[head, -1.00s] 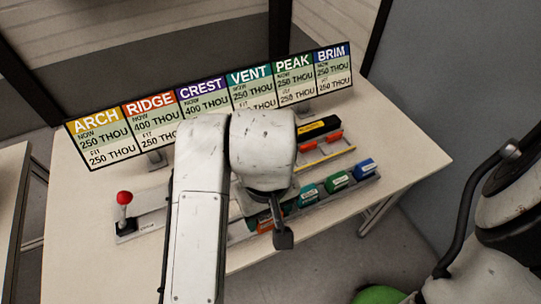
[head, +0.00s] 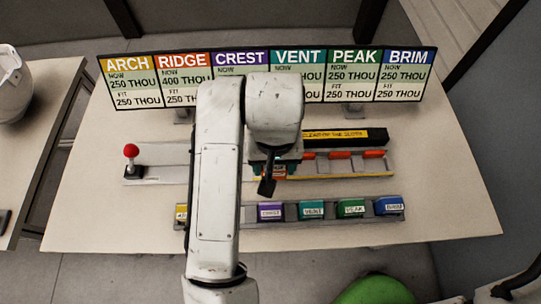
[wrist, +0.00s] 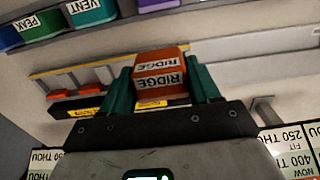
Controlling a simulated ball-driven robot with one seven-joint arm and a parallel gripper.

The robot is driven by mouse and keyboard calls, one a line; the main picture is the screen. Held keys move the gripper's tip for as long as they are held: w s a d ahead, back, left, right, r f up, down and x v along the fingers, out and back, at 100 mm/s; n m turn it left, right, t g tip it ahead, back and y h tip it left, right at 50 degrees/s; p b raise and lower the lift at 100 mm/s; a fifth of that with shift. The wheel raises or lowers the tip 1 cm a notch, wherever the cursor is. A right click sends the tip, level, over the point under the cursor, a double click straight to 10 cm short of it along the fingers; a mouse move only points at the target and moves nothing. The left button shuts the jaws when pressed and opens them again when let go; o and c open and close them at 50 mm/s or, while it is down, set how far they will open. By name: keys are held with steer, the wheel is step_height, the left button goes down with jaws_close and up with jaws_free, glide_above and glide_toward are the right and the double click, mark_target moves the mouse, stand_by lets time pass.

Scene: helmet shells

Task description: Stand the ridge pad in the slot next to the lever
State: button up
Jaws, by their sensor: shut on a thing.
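The ridge pad is an orange block with a white RIDGE label, seen in the wrist view (wrist: 160,72). My gripper (wrist: 160,88) is shut on it, with a teal finger on each side. In the head view my gripper (head: 277,166) is over the back slotted rack (head: 345,177), and only a small part of the pad shows under it. The lever (head: 131,151), with a red ball knob, stands upright at the left on a grey base. My arm hides the rack's left part, so the slot nearest the lever cannot be seen in the head view.
A front tray holds the yellow pad (head: 181,213), crest pad (head: 270,211), vent pad (head: 311,210), peak pad (head: 351,209) and brim pad (head: 389,206). A black-and-yellow bar (head: 345,136) lies behind the rack. A sign board (head: 390,75) stands at the back. Table front right is clear.

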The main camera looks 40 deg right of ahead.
steer(key=w+f, duration=0.1)
steer(key=f, duration=0.1)
steer(key=w+d+f, duration=0.1)
steer(key=w+f, duration=0.1)
steer(key=w+d+f, duration=0.1)
steer(key=f, duration=0.1)
steer(key=shift+w+d+f+p, duration=0.2)
steer(key=shift+w+p, duration=0.1)
steer(key=shift+w, duration=0.1)
steer(key=shift+f, duration=1.35)
steer(key=shift+f, duration=0.2)
steer(key=o, duration=1)
steer(key=shift+a, duration=0.1)
steer(key=shift+o, duration=0.2)
steer(key=shift+r, duration=0.1)
step_height(320, 180, up, 12)
steer(key=shift+r, duration=0.1)
